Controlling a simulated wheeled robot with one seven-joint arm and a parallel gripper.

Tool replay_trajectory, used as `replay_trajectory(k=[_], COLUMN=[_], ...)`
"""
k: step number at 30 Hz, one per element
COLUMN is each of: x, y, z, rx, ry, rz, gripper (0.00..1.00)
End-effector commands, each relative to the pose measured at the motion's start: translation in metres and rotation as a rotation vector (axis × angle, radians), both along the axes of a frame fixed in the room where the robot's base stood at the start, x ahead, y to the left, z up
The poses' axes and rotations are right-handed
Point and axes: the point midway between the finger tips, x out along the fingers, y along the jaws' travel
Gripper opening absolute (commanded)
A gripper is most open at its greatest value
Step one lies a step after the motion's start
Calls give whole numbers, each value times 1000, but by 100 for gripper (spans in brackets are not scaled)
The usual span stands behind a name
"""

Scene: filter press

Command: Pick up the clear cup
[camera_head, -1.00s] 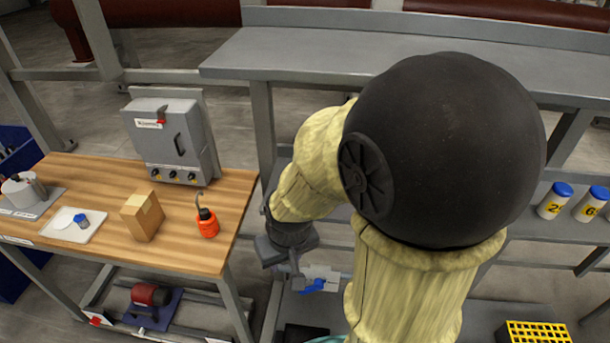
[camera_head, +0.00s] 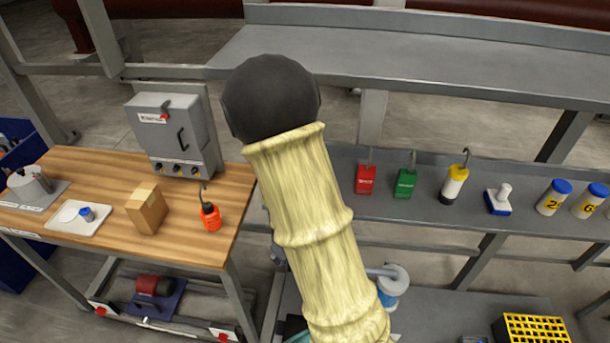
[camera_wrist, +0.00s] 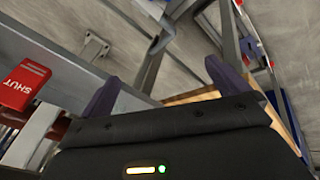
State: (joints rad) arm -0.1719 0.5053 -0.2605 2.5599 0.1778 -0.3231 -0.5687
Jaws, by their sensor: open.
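I cannot make out a clear cup for certain in either view. On the wooden table at the left of the head view, a white tray (camera_head: 66,224) holds a pale flat item and a small blue-and-clear item (camera_head: 87,214), too small to identify. My gripper (camera_wrist: 162,88) shows in the wrist view with its two dark fingers wide apart and nothing between them. In the head view my gripper is hidden behind my own arm.
A cardboard box (camera_head: 147,209), an orange bottle (camera_head: 210,215) and a grey control box (camera_head: 174,135) stand on the wooden table (camera_head: 105,170). Red (camera_head: 366,180) and green (camera_head: 405,183) tags and several bottles line the grey shelf. In the wrist view, a red SHUT tag (camera_wrist: 25,84) is left of my fingers.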

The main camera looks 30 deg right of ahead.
Motion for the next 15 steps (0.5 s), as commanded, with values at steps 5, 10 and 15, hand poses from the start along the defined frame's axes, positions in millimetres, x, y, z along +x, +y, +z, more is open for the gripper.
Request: replay_trajectory(k=[5, 10, 15], x=[8, 13, 18], y=[-40, -77, -106], z=[-25, -35, -29], rx=[-245, -529, -852], ry=[-9, -2, 30], rz=[138, 310, 516], gripper=[100, 100, 100])
